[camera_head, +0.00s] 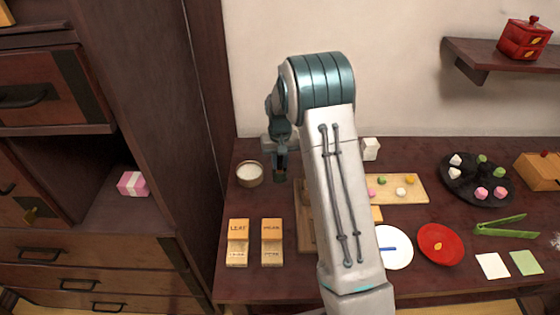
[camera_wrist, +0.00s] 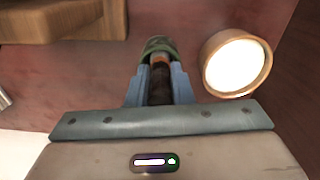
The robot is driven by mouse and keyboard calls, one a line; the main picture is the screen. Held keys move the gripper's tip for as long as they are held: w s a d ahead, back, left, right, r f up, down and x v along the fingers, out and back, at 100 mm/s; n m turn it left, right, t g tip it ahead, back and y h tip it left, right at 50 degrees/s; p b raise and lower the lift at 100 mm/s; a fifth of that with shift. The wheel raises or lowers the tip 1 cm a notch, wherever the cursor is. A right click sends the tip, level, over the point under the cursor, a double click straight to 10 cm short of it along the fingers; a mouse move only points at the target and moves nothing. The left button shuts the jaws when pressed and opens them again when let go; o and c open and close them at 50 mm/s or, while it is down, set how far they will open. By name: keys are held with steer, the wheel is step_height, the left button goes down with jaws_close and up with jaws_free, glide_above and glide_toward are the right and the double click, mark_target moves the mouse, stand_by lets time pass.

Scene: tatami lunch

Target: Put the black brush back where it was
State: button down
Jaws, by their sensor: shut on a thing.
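My gripper (camera_head: 280,172) hangs over the back left of the dark table, just right of a round container of white powder (camera_head: 249,174). In the wrist view my gripper (camera_wrist: 160,82) is shut on a dark, narrow thing, which appears to be the black brush (camera_wrist: 160,88). A brownish band and a rounded, dark green end show beyond the fingertips. The fingers hide much of it. In the head view the brush is hardly distinguishable from my gripper. I cannot tell whether it touches the table. The white-filled container (camera_wrist: 236,63) is close on the right in the wrist view.
Two labelled wooden blocks (camera_head: 238,243) (camera_head: 272,243) stand at the front left. My arm partly hides a wooden tray (camera_head: 305,235) and a board of sweets (camera_head: 415,190). A white plate (camera_head: 398,258), red plate (camera_head: 440,258) and green tongs (camera_head: 500,226) lie right. A tall cabinet (camera_head: 165,120) borders the left.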

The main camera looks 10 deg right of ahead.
steer(key=shift+f, duration=0.15)
steer(key=c, duration=1.3)
jaws_free()
